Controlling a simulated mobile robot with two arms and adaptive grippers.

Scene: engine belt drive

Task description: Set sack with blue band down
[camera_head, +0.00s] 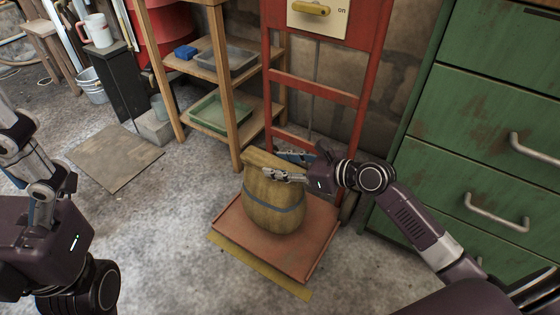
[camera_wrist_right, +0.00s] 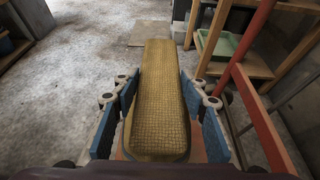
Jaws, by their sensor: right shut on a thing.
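The tan sack with the blue band (camera_head: 272,208) stands upright over the red platform (camera_head: 236,228) of a red-framed upright machine. Its lower end overlaps the platform; I cannot tell for sure whether it rests there. My right gripper (camera_head: 283,167) is shut on the sack's top. In the right wrist view the sack's woven top (camera_wrist_right: 163,95) lies between the blue finger pads of my right gripper (camera_wrist_right: 160,110).
A yellow strip (camera_head: 262,268) runs along the platform's front edge. A wooden shelf (camera_head: 232,90) with trays stands behind to the left. Green drawers (camera_head: 480,140) stand close on the right. A flat board (camera_head: 115,157) lies on the floor at left; the floor in front is clear.

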